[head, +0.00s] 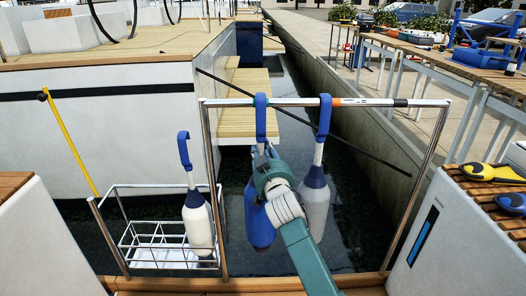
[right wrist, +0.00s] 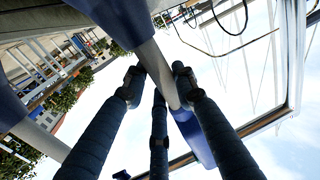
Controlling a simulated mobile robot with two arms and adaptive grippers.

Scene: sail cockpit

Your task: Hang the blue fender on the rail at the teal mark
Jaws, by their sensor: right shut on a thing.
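The blue fender (head: 258,218) hangs upright, with its blue hook (head: 261,118) at the rail (head: 290,102), left of the middle. The hook's top overlaps the rail; I cannot tell whether it bears on it. My right gripper (head: 268,172) is shut on the fender's pale stem below the hook and partly hides the body. In the right wrist view, the fingers close around the grey stem (right wrist: 158,75), with the blue hook (right wrist: 196,140) beyond. I cannot make out a teal mark; the hook may cover it. My left gripper is not in view.
A grey fender (head: 315,208) with a navy neck hangs close to the right, beside an orange band (head: 337,102). A white fender (head: 198,222) stands in a wire rack (head: 130,228) at left.

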